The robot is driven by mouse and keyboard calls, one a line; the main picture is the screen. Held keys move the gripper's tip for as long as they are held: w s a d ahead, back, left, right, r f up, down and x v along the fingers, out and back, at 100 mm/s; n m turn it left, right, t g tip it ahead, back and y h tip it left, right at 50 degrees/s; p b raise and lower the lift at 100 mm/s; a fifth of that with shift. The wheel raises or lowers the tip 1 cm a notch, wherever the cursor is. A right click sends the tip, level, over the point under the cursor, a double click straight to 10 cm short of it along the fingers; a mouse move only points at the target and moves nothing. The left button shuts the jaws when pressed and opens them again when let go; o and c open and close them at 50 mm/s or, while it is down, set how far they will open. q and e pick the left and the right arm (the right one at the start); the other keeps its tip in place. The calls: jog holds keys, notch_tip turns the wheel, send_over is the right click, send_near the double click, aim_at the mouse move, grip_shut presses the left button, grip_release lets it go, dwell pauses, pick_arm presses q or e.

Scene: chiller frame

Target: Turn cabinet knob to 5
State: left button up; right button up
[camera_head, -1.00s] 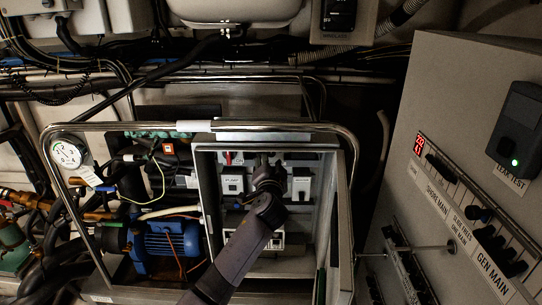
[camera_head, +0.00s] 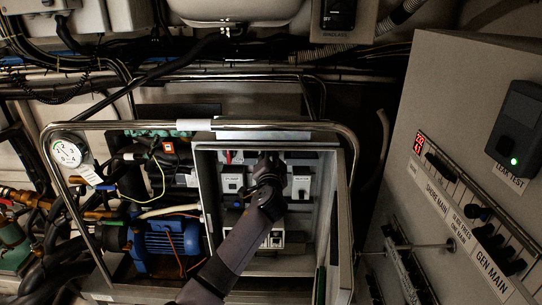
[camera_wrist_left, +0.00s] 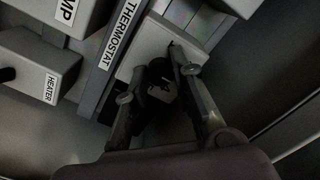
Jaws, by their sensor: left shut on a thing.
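The cabinet (camera_head: 206,185) is an open grey box in the middle of the head view. The knob (camera_wrist_left: 162,84) is dark, with a pale mark on its face. It sits by a pale housing beside the THERMOSTAT label (camera_wrist_left: 120,32) in the left wrist view. My left gripper (camera_wrist_left: 160,76) has one finger on each side of the knob and is shut on it. In the head view my left gripper (camera_head: 268,170) is inside the cabinet and hides the knob. The number the knob points to is too dark to read. My right gripper is not in view.
A HEATER box (camera_wrist_left: 38,72) is beside the gripper in the wrist view. A metal rail (camera_head: 100,126) frames the cabinet. A blue motor (camera_head: 170,245) stands left of it. A grey switch panel (camera_head: 430,90) stands at the right.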

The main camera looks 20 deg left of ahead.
pick_arm(q)
grip_shut()
jog(key=shift+m, duration=0.4)
jog(key=m+p, duration=0.8)
jog(key=m, duration=0.9)
jog(key=shift+p, duration=0.3)
